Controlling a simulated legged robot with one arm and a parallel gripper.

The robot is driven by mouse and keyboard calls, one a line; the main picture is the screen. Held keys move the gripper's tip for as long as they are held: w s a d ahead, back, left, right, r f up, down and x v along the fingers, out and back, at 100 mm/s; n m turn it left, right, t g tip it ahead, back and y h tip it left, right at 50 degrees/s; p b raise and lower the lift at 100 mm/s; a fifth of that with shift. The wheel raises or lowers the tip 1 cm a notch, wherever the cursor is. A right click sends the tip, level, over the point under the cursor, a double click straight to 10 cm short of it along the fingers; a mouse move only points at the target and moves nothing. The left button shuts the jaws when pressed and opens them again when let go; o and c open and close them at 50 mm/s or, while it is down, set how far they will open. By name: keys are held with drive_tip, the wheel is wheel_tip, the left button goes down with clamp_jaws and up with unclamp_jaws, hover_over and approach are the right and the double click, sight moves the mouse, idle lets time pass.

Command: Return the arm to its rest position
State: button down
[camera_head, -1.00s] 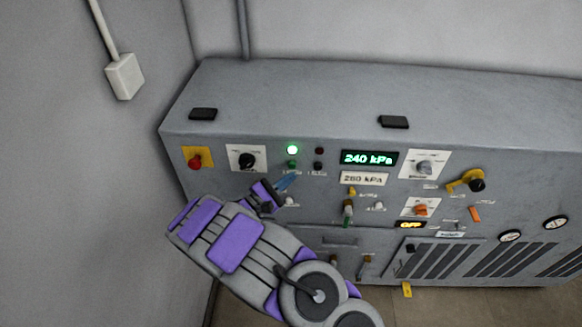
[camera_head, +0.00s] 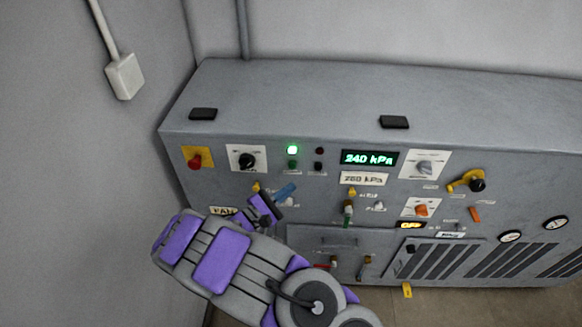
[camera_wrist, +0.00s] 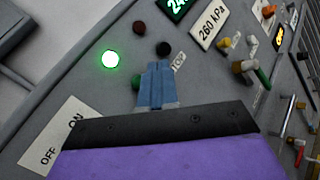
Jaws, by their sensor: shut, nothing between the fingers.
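My gripper (camera_head: 285,193) is in front of the grey control cabinet (camera_head: 300,105), at the left part of its panel. Its blue fingers are closed together with nothing between them. My purple and grey arm reaches up from the bottom of the head view and hides part of the lower left panel. Whether the fingertips touch the panel cannot be told.
The panel carries a red button on yellow (camera_head: 195,160), a black knob (camera_head: 246,160), a 240 kPa display (camera_head: 369,158), an orange knob (camera_head: 421,210) and a yellow lever (camera_head: 467,182). A wall stands close at left. Floor shows below the cabinet.

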drive_tip(key=shift+d, duration=0.1)
drive_tip(key=s+d+r+m+g, duration=0.4)
drive_tip(key=s+d+g, duration=0.1)
drive_tip(key=d, duration=0.3)
drive_tip(key=s+d+r+m+g, duration=0.4)
drive_tip(key=s+d+g, duration=0.1)
drive_tip(key=d, duration=0.3)
drive_tip(key=s+d+r+m+g, duration=0.4)
drive_tip(key=s+d+g, duration=0.1)
drive_tip(key=d, duration=0.3)
drive_tip(key=s+d+m+g+y, duration=0.1)
drive_tip(key=s+m+g+y, duration=0.2)
drive_tip(key=s+m+y, duration=0.75)
drive_tip(key=s+a+n+t+y+b, duration=0.1)
drive_tip(key=s+a+n+t+y, duration=0.1)
drive_tip(key=s+a, duration=0.6)
drive_tip(key=s+n+y, duration=0.1)
drive_tip(key=s+y, duration=0.1)
drive_tip(key=s, duration=0.2)
drive_tip(key=shift+t, duration=0.4)
drive_tip(key=shift+d, duration=0.1)
